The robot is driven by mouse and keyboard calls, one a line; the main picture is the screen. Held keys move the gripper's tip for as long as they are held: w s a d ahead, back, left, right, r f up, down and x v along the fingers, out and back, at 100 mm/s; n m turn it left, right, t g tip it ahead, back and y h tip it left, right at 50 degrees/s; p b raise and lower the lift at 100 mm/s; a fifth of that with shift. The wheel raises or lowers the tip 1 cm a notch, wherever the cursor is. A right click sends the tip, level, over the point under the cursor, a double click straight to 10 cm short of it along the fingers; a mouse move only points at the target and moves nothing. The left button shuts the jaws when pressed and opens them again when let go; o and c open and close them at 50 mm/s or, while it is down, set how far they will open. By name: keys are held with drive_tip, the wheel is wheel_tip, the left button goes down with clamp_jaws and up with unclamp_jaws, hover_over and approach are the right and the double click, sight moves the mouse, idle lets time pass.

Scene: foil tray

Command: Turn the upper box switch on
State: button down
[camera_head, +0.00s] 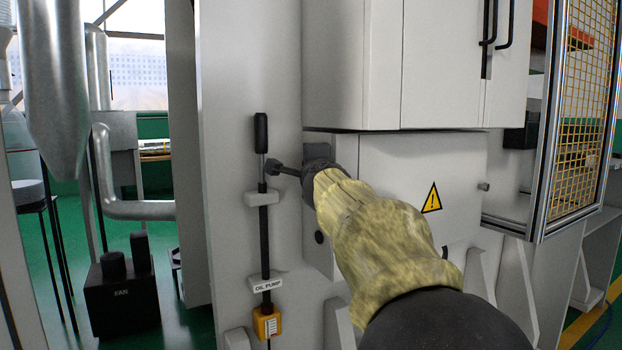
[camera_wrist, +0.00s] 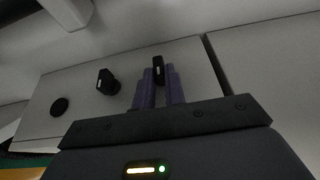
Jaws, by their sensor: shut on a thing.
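In the wrist view, my gripper (camera_wrist: 160,90) has its purple fingers closed around a black switch (camera_wrist: 158,68), at the right end of a row on a pale box face (camera_wrist: 75,78). In the head view, the round button is low on this box (camera_head: 318,260), so the gripped switch is the upper one. A second black switch (camera_wrist: 107,82) and a round black button (camera_wrist: 59,106) stand apart from the fingers. In the head view, my wrist covers the switches and fingertips. I cannot tell whether the held switch is on or off.
A black-handled oil pump lever (camera_head: 261,132) stands on the panel left of my wrist. A white cabinet (camera_head: 440,65) overhangs the area. A warning-labelled cover (camera_head: 455,165) is at the right. A black fan box (camera_head: 122,298) stands at lower left.

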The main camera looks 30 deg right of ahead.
drive_tip(key=shift+d, duration=0.1)
idle(0.3)
drive_tip(key=c, duration=1.5)
unclamp_jaws()
drive_tip(key=shift+o, duration=0.2)
